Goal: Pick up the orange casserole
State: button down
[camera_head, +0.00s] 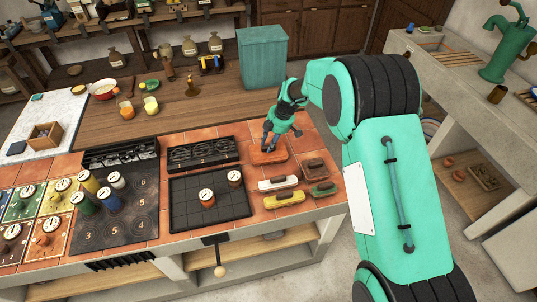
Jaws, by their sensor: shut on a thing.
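The orange casserole (270,157) is a small, low, rounded-rectangular dish on the tiled counter, at the back of a group of similar dishes. My gripper (269,147) reaches down over it from above and is shut on it at its top. The fingers and the wrist hide part of the casserole's top. I cannot tell whether it is clear of the tiles.
White (278,184), yellow (284,201), brown (314,168) and green (324,189) dishes sit close in front and to the right. A black grid hob (190,189) with two round-topped jars lies left. A teal bin (262,58) stands behind on the wooden counter.

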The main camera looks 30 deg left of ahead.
jog(key=shift+r, duration=0.15)
notch_tip(320, 180, up, 10)
jog(key=p, duration=0.1)
jog(key=shift+p, duration=0.35)
dwell(0.8)
